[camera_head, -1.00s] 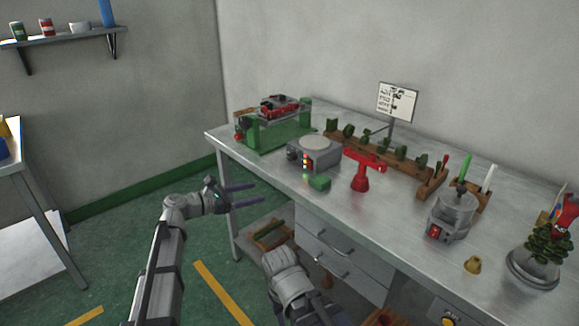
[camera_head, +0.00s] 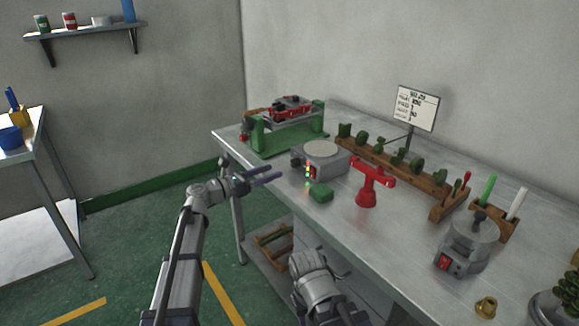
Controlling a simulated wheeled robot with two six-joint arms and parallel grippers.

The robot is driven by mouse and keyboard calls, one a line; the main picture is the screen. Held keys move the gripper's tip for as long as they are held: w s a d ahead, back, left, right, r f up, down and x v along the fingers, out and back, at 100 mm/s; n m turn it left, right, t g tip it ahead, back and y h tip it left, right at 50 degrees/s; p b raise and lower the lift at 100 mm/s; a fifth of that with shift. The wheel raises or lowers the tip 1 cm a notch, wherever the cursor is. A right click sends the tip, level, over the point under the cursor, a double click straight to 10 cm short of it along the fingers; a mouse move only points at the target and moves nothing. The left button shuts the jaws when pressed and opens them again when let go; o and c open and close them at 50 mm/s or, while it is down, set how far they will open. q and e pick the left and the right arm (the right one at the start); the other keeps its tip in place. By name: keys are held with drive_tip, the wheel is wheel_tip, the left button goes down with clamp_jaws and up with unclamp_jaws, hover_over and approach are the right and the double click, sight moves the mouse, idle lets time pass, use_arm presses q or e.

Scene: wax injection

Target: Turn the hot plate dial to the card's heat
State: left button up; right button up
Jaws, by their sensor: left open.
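The hot plate (camera_head: 322,155) is a grey box with a pale round top, on the workbench left of its middle. Its front shows small red and green lights, and a dark knob, seemingly the dial (camera_head: 296,161), sits at its left front corner. The card (camera_head: 416,108) is a white sign on a stand at the back; its writing is too small to read. My left gripper (camera_head: 275,172) is open and empty, just left of the hot plate, fingers pointing right. My right arm (camera_head: 318,285) shows at the bottom middle; its fingertips are not visible.
A wooden rack (camera_head: 400,165) and a grey pot (camera_head: 468,243) are to the right.

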sight(292, 164)
use_arm(q)
drive_tip(key=x, duration=0.7)
clamp_jaws()
idle(0.5)
